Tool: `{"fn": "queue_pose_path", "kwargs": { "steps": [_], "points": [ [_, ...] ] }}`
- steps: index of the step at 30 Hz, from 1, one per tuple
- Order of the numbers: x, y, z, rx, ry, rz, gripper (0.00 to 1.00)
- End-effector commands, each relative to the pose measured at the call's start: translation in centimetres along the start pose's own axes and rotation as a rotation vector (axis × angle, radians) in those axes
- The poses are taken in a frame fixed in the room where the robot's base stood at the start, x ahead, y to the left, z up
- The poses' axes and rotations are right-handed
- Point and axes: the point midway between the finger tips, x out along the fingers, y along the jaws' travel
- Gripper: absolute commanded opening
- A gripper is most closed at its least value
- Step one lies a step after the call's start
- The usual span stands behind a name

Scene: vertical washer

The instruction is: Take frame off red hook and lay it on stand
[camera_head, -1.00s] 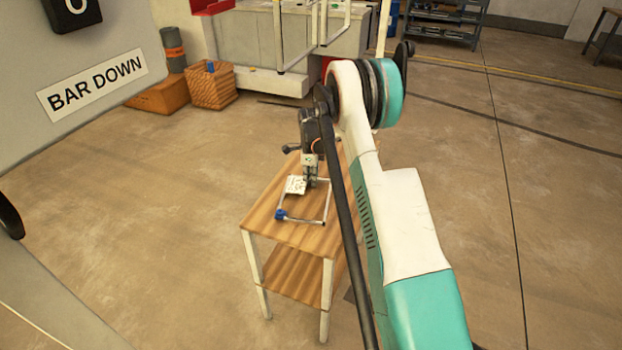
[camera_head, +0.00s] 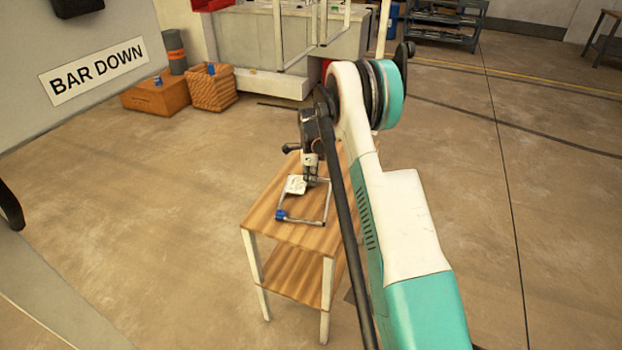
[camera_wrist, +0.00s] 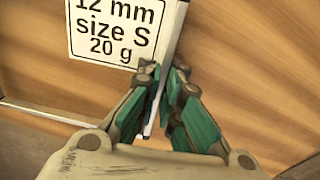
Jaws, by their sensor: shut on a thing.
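The frame (camera_head: 328,204) is a thin light metal rectangle with a blue piece (camera_head: 281,215) at its near left corner. It is over the wooden top of the stand (camera_head: 262,222) and looks flat on it or very close to it; the exact contact cannot be told. A white tag (camera_head: 295,185) lies at its far left side. In the wrist view the tag (camera_wrist: 117,30) reads "12 mm size S 20 g". My gripper (camera_head: 311,182) is at the frame's far side. In the wrist view my gripper (camera_wrist: 163,98) is shut on the frame's bar (camera_wrist: 172,45).
The stand has a lower shelf (camera_head: 295,278) and white legs. An orange box (camera_head: 156,97) and a wicker basket (camera_head: 213,90) are on the floor at the back left. A "BAR DOWN" sign (camera_head: 98,76) is on a grey panel at left. Floor around the stand is clear.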

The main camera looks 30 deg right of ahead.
Motion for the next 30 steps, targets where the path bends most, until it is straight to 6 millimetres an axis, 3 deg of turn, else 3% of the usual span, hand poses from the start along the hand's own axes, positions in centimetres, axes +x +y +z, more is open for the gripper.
{"fn": "queue_pose_path", "kwargs": {
  "steps": [1, 14, 15, 17, 21, 24, 26, 27, 28, 30],
  "points": [
    [2.5, 0.9, -0.3, 0.001, 0.004, 0.019, 0.00],
    [3.3, 0.6, -0.1, 0.003, 0.008, 0.023, 0.00],
    [3.3, 0.5, -0.1, 0.003, 0.009, 0.024, 0.12],
    [3.4, 0.5, 0.0, 0.003, 0.009, 0.025, 0.26],
    [3.6, 0.4, 0.0, 0.003, 0.011, 0.027, 0.29],
    [3.1, 0.6, -0.1, 0.001, 0.007, 0.022, 0.46],
    [2.8, 0.7, -0.1, 0.001, 0.005, 0.020, 0.42],
    [2.7, 0.8, -0.2, 0.001, 0.005, 0.018, 0.32],
    [2.6, 0.8, -0.2, 0.001, 0.004, 0.017, 0.29],
    [2.4, 0.8, -0.2, 0.000, 0.004, 0.016, 0.29]
  ]
}}
